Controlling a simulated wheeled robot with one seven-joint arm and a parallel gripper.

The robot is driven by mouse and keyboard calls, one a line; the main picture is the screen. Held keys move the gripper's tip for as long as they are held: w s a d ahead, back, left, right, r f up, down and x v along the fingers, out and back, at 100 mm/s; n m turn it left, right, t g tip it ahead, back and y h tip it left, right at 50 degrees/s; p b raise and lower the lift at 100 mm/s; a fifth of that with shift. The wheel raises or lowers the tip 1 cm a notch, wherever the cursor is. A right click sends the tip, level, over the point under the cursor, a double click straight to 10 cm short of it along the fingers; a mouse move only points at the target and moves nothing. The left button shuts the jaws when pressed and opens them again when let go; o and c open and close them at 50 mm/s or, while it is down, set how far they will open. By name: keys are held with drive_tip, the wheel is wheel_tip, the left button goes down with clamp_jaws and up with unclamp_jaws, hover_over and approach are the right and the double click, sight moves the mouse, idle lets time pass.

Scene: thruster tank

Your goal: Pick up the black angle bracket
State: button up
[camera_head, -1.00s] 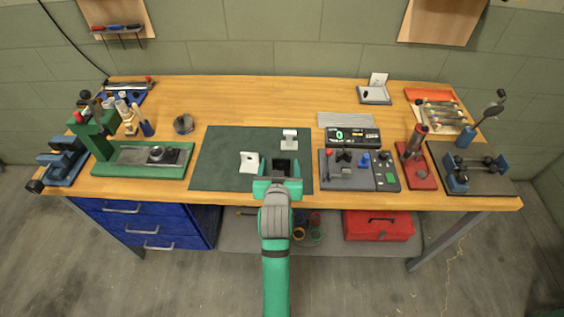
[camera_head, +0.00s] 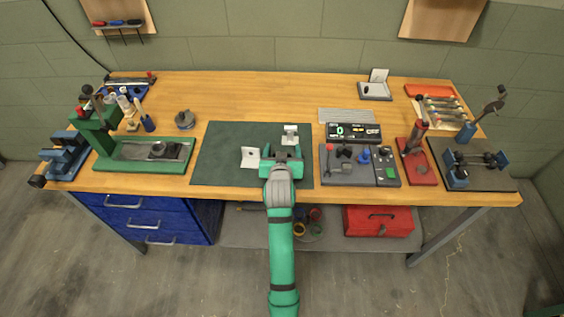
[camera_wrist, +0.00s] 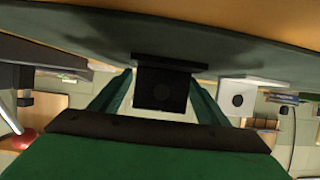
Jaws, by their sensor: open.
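The black angle bracket (camera_wrist: 162,90) shows in the wrist view, its holed plate between my two green fingers and its foot against the dark green mat. My gripper (camera_wrist: 160,88) is open around it, with gaps visible on both sides of the plate. In the head view my gripper (camera_head: 281,161) is low over the right part of the mat (camera_head: 222,150) and hides the black bracket. A pale angle bracket (camera_head: 250,157) stands left of my gripper; it also shows at the right in the wrist view (camera_wrist: 238,98). Another pale bracket (camera_head: 290,134) stands just behind my gripper.
A grey control box (camera_head: 345,172) with knobs and a red ball lies close on the right. A green-based press (camera_head: 130,155) stands at the left. The bench (camera_head: 240,95) behind the mat is clear.

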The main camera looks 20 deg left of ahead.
drive_tip(key=shift+c, duration=0.4)
drive_tip(key=c, duration=1.1)
drive_tip(key=shift+o, duration=0.2)
drive_tip(key=shift+r, duration=0.55)
wheel_tip(320, 180, up, 2)
drive_tip(key=shift+r, duration=0.1)
drive_tip(key=s+r, duration=0.2)
drive_tip(key=s+d+r, duration=0.1)
drive_tip(key=s+r, duration=0.1)
drive_tip(key=r, duration=0.1)
drive_tip(key=v, duration=1.1)
drive_tip(key=shift+w+r, duration=0.2)
drive_tip(key=shift+r, duration=0.1)
